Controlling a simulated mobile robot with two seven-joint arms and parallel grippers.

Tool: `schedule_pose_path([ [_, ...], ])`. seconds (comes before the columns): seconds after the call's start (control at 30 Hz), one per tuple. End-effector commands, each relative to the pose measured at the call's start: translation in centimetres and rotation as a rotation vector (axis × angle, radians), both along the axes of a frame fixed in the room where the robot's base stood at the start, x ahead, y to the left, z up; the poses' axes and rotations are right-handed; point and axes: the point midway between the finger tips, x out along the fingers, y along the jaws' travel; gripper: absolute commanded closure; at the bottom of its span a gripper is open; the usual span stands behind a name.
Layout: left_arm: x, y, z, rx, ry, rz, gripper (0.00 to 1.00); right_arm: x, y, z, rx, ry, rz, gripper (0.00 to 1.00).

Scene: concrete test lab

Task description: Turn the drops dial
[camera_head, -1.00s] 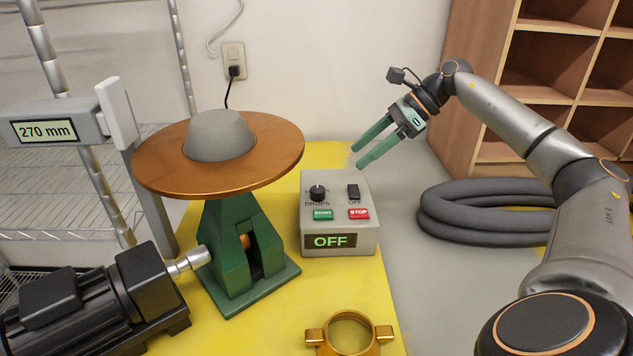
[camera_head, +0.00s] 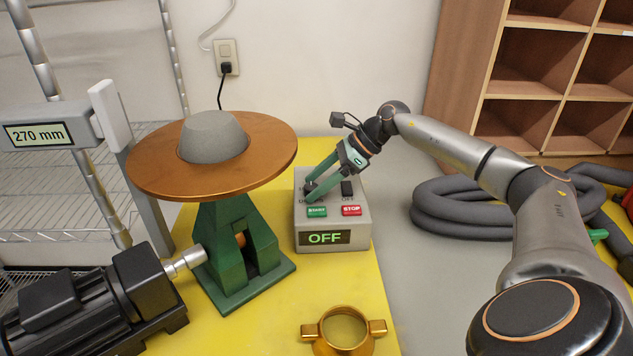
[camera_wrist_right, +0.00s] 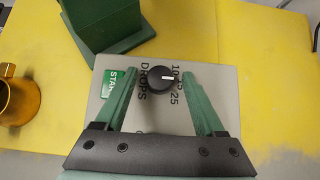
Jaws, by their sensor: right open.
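The control box (camera_head: 334,226) is grey and stands on the yellow mat. Its display reads OFF, and it has a green START button (camera_head: 317,212), a red STOP button (camera_head: 352,210) and a black switch (camera_head: 347,188). The black drops dial with a white pointer line shows clearly in the right wrist view (camera_wrist_right: 161,78), beside the numbers 10, 15 and 25. My right gripper (camera_head: 312,191) is open, with its green fingers on either side of the dial. In the head view the fingers largely hide the dial. My left gripper is not in view.
A green stand with a copper disc (camera_head: 270,140) stands left of the box. A black motor (camera_head: 90,300) and a 270 mm gauge (camera_head: 40,135) are further left. A brass ring (camera_head: 345,330) lies in front. Coiled grey hose (camera_head: 460,210) lies at the right.

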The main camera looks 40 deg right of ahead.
Motion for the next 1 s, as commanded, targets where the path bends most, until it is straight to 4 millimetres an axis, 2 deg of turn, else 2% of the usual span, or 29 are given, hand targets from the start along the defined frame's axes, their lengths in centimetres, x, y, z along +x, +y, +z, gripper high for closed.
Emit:
schedule_pose_path([
  [0.07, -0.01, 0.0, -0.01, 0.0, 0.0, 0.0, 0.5, 0.0, -0.01, -0.01, 0.0, 0.0, 0.0, 0.3],
  [0.7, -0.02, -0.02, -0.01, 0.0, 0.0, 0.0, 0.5, -0.02, -0.02, 0.04, 0.0, 0.0, 0.0, 1.0],
  [1.0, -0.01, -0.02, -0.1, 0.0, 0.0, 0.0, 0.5, -0.05, -0.01, 0.01, 0.0, -0.001, -0.009, 1.0],
])
